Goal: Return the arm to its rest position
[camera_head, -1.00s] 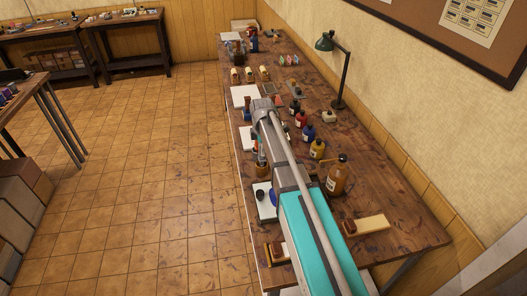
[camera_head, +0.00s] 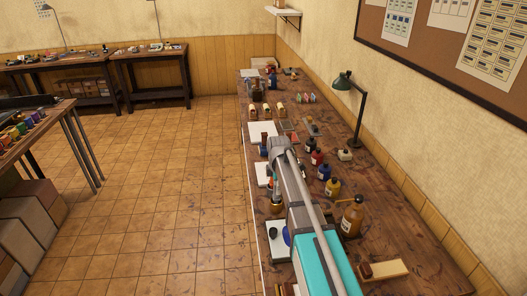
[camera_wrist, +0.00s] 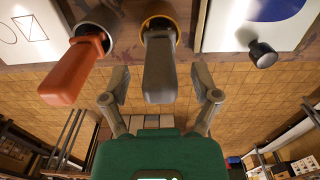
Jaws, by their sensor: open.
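My arm (camera_head: 308,215) reaches along the workbench (camera_head: 400,220) in the head view and hides my gripper there. In the wrist view my gripper (camera_wrist: 160,80) has its two fingers spread wide. A grey handle (camera_wrist: 160,72) shows between the fingers, rising from a round holder with a yellow rim. I cannot tell how deep it sits between them, but no finger visibly touches it. An orange-red handle (camera_wrist: 75,68) in a similar dark holder is to the left of the fingers.
White sheets lie on the bench; one bears a dark knobbed piece (camera_wrist: 262,54). Several bottles, including an amber one (camera_head: 352,218), stand right of my arm. A green lamp (camera_head: 353,100) stands near the wall. Open tiled floor (camera_head: 170,180) lies left of the bench.

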